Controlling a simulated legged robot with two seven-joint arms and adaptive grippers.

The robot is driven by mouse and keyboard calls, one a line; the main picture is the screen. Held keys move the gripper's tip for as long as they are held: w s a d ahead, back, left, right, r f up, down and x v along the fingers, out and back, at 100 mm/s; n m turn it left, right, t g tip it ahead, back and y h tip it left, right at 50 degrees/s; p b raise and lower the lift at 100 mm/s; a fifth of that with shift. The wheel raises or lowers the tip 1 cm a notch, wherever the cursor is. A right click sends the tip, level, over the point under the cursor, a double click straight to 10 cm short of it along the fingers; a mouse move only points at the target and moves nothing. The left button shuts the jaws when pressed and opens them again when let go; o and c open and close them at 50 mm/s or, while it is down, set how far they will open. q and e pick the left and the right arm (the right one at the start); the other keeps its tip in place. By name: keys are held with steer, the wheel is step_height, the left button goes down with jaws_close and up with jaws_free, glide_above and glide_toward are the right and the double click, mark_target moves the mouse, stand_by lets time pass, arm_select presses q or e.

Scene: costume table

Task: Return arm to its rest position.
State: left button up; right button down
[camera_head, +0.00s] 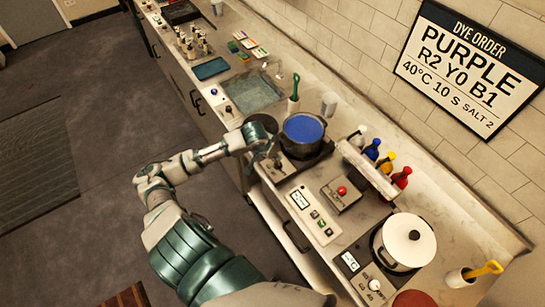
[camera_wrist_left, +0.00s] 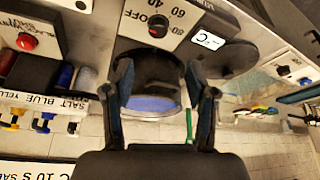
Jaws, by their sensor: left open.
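My left arm reaches up from the bottom of the head view. Its gripper (camera_head: 268,153) is at the counter's front edge, just in front of a dark pot of blue liquid (camera_head: 302,130). In the left wrist view, the fingers of my left gripper (camera_wrist_left: 160,92) are spread apart with nothing held between them. The pot's blue liquid (camera_wrist_left: 153,104) shows beyond the gap between them. The fingertips are small and partly merged with dark things in the head view. My right gripper is in neither view.
A white lidded pot (camera_head: 406,240), a red-button box (camera_head: 342,192) and colored bottles (camera_head: 387,161) stand along the counter. A green-handled tool (camera_head: 295,88) stands behind the blue pot. A wall sign (camera_head: 468,65) reads PURPLE. The floor (camera_head: 110,130) left of the counter is clear.

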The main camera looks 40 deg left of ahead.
arm_select(q)
steer(key=shift+r, duration=0.1)
stand_by(0.4)
steer(key=s+d+f+m+h, duration=0.1)
steer(key=s+d+f+m, duration=0.2)
steer(key=s+d+f, duration=0.85)
steer(key=s+d, duration=0.7)
steer(key=s, duration=0.2)
steer(key=s+f+g+b, duration=0.1)
steer(key=s+f+b, duration=0.15)
steer(key=f, duration=1.45)
steer(key=s+f+g+b, duration=0.1)
steer(key=f+b, duration=0.2)
steer(key=f, duration=1.5)
steer(key=s+a+f+g+b, duration=0.1)
steer(key=s+a+f+b, duration=0.2)
steer(key=s+f, duration=1.3)
steer(key=shift+s+f+m+y+b, duration=0.3)
steer(key=shift+s+f+b, duration=0.1)
steer(key=shift+f+b, duration=0.15)
